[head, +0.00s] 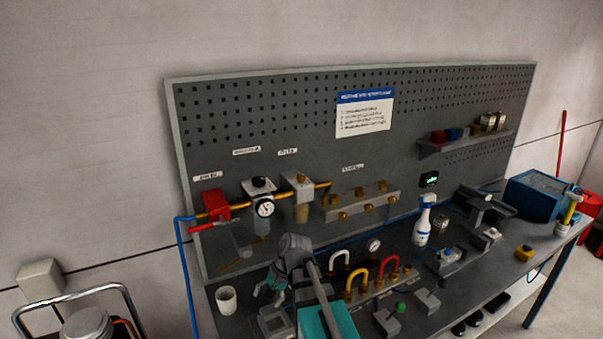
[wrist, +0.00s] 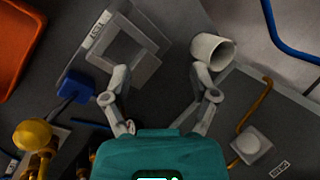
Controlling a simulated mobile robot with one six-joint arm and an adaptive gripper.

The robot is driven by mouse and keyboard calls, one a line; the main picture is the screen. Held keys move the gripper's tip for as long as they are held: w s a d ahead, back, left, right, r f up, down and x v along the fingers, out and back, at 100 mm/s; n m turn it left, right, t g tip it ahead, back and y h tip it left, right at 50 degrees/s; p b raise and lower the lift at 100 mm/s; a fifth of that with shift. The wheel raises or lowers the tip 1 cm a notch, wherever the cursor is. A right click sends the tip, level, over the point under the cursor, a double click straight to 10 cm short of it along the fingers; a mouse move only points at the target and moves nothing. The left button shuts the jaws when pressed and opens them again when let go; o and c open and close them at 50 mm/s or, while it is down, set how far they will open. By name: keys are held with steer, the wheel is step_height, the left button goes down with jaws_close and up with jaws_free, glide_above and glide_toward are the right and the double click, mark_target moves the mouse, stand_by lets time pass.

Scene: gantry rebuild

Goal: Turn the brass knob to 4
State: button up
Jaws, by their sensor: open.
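My gripper (wrist: 160,75) is open and empty over the bench, its fingers spread between a square grey frame and a white cup. In the head view my gripper (head: 264,290) hangs right of the cup. A rounded brass knob (wrist: 33,135) shows at the lower left of the wrist view, apart from the fingers. I cannot tell which is the task's knob. No dial numbers are readable.
The white cup (head: 226,299) and square grey frame (head: 273,321) stand close to my gripper. A blue hose (head: 187,270) runs down at the left edge.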

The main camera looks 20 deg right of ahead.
steer(key=w+d+r+m+t+y+p, duration=0.2)
steer(key=w+d+r+m+y, duration=0.1)
steer(key=w+d+r+m, duration=0.25)
steer(key=m+t+y+p, duration=0.5)
steer(key=m+t, duration=0.5)
steer(key=m, duration=0.4)
glide_toward(301, 176)
steer(key=v, duration=0.4)
steer(key=shift+w+d, duration=0.15)
steer(key=shift+w, duration=0.1)
steer(key=shift+w, duration=0.15)
steer(key=x, duration=1.3)
steer(key=shift+w+a+f, duration=0.1)
steer(key=shift+a+f, duration=0.25)
steer(key=shift+a, duration=0.1)
